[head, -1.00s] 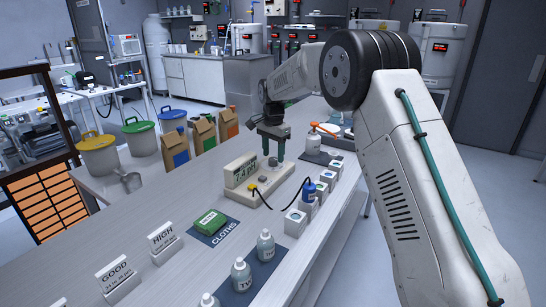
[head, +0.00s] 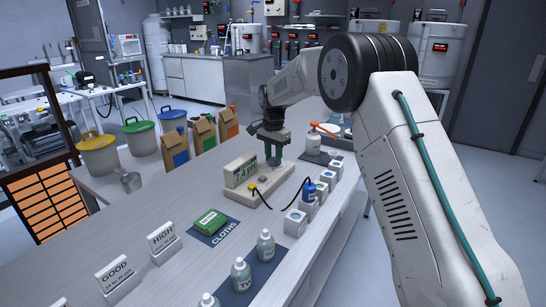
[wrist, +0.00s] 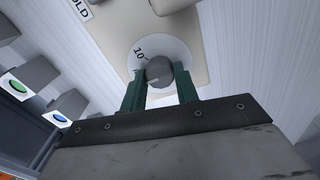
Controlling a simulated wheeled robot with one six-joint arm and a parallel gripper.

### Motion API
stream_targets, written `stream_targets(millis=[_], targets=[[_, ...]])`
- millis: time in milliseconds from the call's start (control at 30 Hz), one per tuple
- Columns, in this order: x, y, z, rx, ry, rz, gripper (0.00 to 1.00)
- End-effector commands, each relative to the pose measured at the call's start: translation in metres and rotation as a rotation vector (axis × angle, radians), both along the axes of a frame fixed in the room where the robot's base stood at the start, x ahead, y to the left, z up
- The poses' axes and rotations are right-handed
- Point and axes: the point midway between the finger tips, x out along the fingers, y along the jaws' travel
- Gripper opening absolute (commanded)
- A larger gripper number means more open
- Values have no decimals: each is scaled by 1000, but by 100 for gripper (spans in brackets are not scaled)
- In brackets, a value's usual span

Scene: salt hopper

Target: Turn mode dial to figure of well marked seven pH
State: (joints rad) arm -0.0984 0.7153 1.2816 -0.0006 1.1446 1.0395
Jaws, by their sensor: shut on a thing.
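The pH meter (head: 241,171) stands on a pale base on the bench, with large dark figures on its display that look like 7.4 pH. My gripper (head: 274,162) is lowered over the far right part of this base. In the wrist view, my gripper (wrist: 160,85) is shut on the round grey mode dial (wrist: 158,72), one green finger on each side. A pale pointer line shows on the dial. Around it is a white disc (wrist: 139,62) with the figure 10 readable; other marks are hidden. In the head view the fingers hide the dial.
Several white well blocks (head: 296,223) line the right bench edge, with a blue-topped probe (head: 308,191) on a black cable among them. A green box on the cloths mat (head: 222,235), bottles (head: 266,245) and sign cards (head: 164,241) stand nearer. A HOLD label (wrist: 77,8) lies near the dial.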

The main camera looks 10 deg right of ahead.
Motion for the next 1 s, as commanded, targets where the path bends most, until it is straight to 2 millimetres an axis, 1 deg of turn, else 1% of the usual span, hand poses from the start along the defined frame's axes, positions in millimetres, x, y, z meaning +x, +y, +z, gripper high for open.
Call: stream_targets(millis=[267, 700, 1000], targets=[[0, 0, 0, 1, 0, 168, 8], [0, 1, 1, 1, 0, 580, 8], [0, 1, 1, 1, 0, 824, 8]])
